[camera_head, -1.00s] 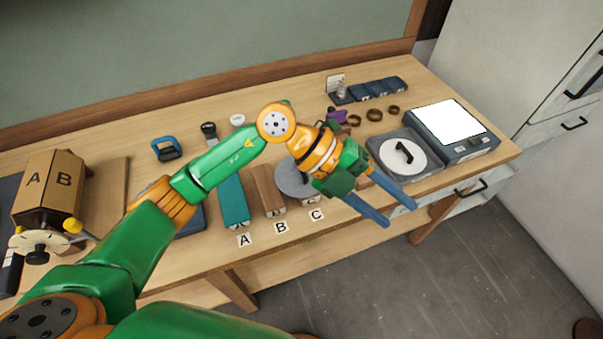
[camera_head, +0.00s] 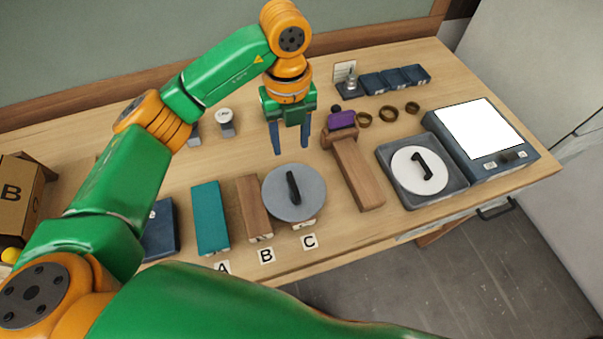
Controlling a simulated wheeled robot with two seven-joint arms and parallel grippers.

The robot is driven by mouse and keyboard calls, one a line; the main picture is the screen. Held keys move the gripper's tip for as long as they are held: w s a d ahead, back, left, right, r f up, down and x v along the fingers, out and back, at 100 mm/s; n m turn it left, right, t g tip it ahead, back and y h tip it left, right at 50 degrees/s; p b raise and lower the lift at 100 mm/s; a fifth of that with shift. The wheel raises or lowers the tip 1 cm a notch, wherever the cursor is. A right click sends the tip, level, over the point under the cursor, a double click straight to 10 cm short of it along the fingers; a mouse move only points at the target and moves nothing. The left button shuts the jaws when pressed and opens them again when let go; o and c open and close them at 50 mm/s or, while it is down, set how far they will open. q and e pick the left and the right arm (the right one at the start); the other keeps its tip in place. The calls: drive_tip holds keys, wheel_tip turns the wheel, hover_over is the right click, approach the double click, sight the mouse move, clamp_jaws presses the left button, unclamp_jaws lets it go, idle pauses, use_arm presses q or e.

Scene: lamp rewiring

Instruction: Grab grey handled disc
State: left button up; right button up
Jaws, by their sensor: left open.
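The grey disc (camera_head: 278,204) with a black upright bar handle (camera_head: 293,187) rests at the position behind label C (camera_head: 309,242), on top of a block that it mostly hides. My left gripper (camera_head: 290,150) is open and empty, with its two blue fingers pointing down. It appears above and just behind the disc, apart from the handle. A white disc (camera_head: 405,185) with a black handle lies in a dark square tray (camera_head: 454,188) to the right. My right gripper is not seen.
A teal block (camera_head: 210,215) and a brown block (camera_head: 252,205) stand left of the disc. A wooden piece with a purple top (camera_head: 341,119) lies close on its right. Brass rings (camera_head: 388,114) and a white-screened device (camera_head: 520,160) are farther right.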

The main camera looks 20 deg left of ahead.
use_arm(q)
drive_tip(key=b, duration=0.5)
hover_over(293, 184)
drive_tip(key=f, duration=0.5)
drive_tip(key=shift+a+f, duration=0.1)
drive_tip(key=shift+a, duration=0.2)
drive_tip(key=shift+w+f, duration=0.15)
drive_tip(key=shift+f, duration=0.05)
drive_tip(key=f+p, duration=0.3)
drive_tip(key=shift+d+f+p, duration=0.25)
drive_tip(key=shift+d+p, duration=0.05)
drive_tip(key=shift+p, duration=0.05)
drive_tip(key=f, duration=0.3)
drive_tip(key=shift+s, duration=0.35)
drive_tip(key=shift+w+f, duration=0.1)
drive_tip(key=shift+w, duration=0.05)
drive_tip(key=shift+c, duration=0.8)
clamp_jaws()
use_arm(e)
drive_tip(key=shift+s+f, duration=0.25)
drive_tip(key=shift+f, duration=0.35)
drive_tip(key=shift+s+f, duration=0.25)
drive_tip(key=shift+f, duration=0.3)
